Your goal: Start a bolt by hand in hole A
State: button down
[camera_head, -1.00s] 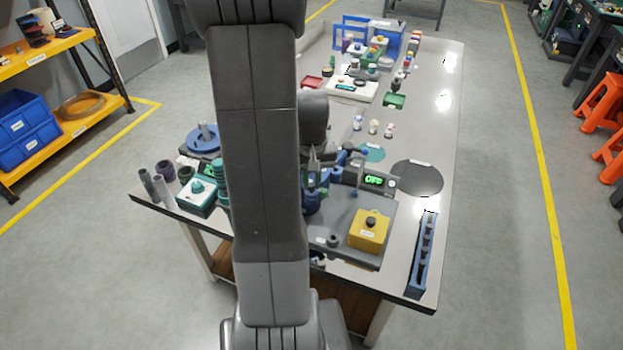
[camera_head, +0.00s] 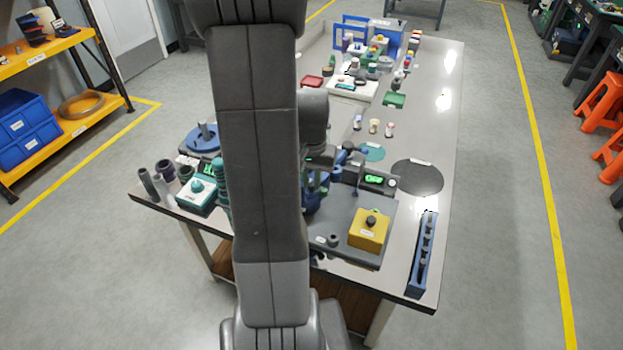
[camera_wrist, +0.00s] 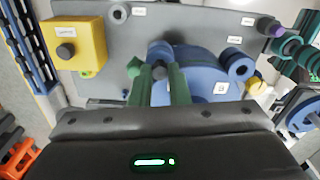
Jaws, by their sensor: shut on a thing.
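My gripper (camera_wrist: 158,76) has green fingers, closed on a small dark grey bolt (camera_wrist: 159,71) whose hex-like end shows between the tips in the wrist view. The bolt is in front of the blue round fixture (camera_wrist: 195,65), which has raised ring-shaped bosses at its edge. The hole under the bolt is hidden by the fingers, so I cannot tell whether the bolt is in it. A small white label (camera_wrist: 221,88) sits on the blue face; its letter is not readable. In the head view my gripper (camera_head: 317,184) is mostly hidden by my arm, over the blue fixture (camera_head: 312,203).
A yellow box with a black knob (camera_head: 368,236) stands on the grey base plate (camera_head: 345,256). A blue rack with several bolts (camera_head: 422,255) is at the table's right edge. A unit with a green display (camera_head: 374,180) stands behind.

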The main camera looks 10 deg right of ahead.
jog(key=m, duration=0.3)
jog(key=shift+m, duration=0.4)
jog(key=shift+m, duration=1.1)
jog(key=c, duration=1.3)
grip_release()
notch_tip(320, 180, up, 9)
jog(key=p, duration=0.6)
jog(key=shift+p, duration=0.3)
